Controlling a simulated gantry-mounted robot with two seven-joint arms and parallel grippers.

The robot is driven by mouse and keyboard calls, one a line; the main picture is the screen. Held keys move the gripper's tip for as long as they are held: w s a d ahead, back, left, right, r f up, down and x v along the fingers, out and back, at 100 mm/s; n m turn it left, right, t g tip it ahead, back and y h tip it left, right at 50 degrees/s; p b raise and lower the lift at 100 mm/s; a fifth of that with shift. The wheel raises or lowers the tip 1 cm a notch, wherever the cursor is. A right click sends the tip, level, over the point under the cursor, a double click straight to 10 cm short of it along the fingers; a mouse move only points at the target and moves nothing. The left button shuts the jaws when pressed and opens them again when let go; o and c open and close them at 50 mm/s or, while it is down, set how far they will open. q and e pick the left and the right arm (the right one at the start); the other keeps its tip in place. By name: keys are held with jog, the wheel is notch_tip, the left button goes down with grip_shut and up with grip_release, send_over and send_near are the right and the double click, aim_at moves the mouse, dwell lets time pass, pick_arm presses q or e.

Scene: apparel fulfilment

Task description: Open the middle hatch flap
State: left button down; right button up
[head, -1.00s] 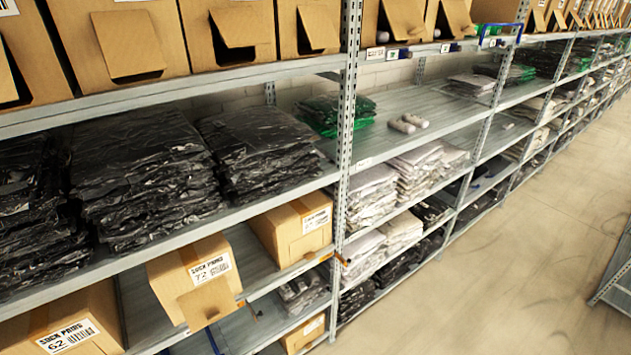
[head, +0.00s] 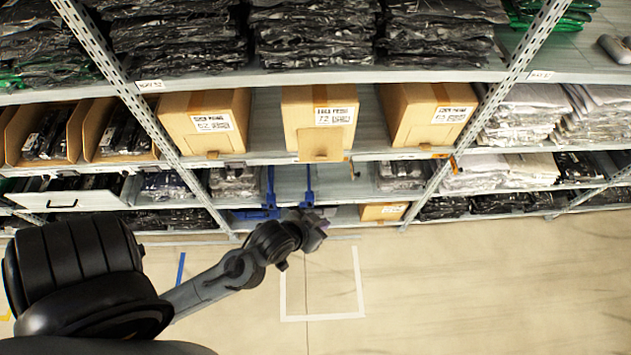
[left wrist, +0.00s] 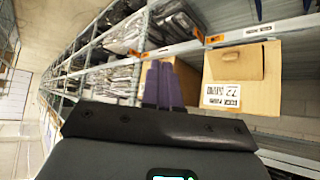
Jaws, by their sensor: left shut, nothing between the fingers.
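The middle carton (head: 318,103), labelled 72, sits between two other cartons on the shelf. Its hatch flap (head: 320,148) is low on the front face, at the shelf edge; how far it stands from the carton is unclear. The left wrist view, which is upside down, shows the carton (left wrist: 268,85) and its flap (left wrist: 236,64) close by. My left gripper (head: 318,226) is below and in front of the carton, apart from it. Its purple fingers (left wrist: 164,84) are together and empty, beside the carton in the wrist view. My right gripper is not in view.
Cartons labelled 62 (head: 208,118) and 63 (head: 432,112) flank the middle one. Blue posts (head: 271,188) stand under this shelf, behind my left gripper. Black bagged garments (head: 313,35) fill the shelf above. The floor (head: 450,290) in front is clear.

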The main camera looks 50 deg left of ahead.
pick_arm(q)
jog(key=w+a+f+n+t+y+b, duration=0.1)
jog(key=w+a+f+n+y+b, duration=0.3)
jog(key=a+f+b, duration=0.5)
jog(key=w+a+f+n+t+y+b, duration=0.1)
jog(key=w+a+f+n+y+b, duration=0.3)
jog(key=f+y+b, duration=0.55)
jog(key=w+a+f+n+t+y+b, duration=0.1)
jog(key=w+a+f+n+y+b, duration=0.25)
jog(key=a+b, duration=0.7)
jog(key=w+a+m+b, duration=0.1)
jog(key=w+a+b, duration=0.2)
jog(key=w+a, duration=0.2)
jog(key=shift+w+r+m+h+b, duration=0.25)
jog(key=shift+m+h+b, duration=0.1)
jog(key=shift+h, duration=0.05)
dwell(0.4)
